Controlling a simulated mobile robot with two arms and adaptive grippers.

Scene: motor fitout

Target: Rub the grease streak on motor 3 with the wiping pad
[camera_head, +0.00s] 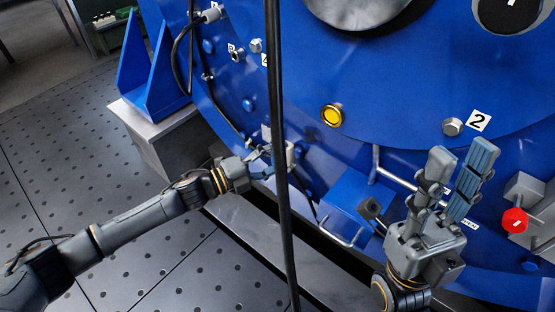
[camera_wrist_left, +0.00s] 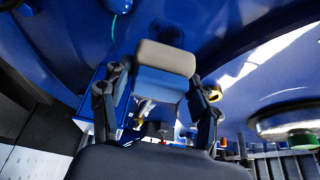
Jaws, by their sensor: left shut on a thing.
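My left gripper (camera_head: 268,165) is shut on the wiping pad, a block with a beige top and a blue lower part (camera_wrist_left: 165,68). In the head view the pad (camera_head: 290,155) is a small pale shape low against the big blue housing (camera_head: 350,150), partly behind a dark upright bar. I cannot tell whether it touches the housing. My right gripper (camera_head: 462,160) is open and empty, fingers upward, in front of the housing's lower right. I cannot make out a grease streak or a label for motor 3.
The dark upright bar (camera_head: 279,180) crosses the head view. A number 2 plate (camera_head: 478,121), a yellow-ringed button (camera_head: 332,116) and a red knob (camera_head: 515,221) are on the right. A blue box with a handle (camera_head: 350,205) sits between the grippers. The perforated floor (camera_head: 60,150) at left is clear.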

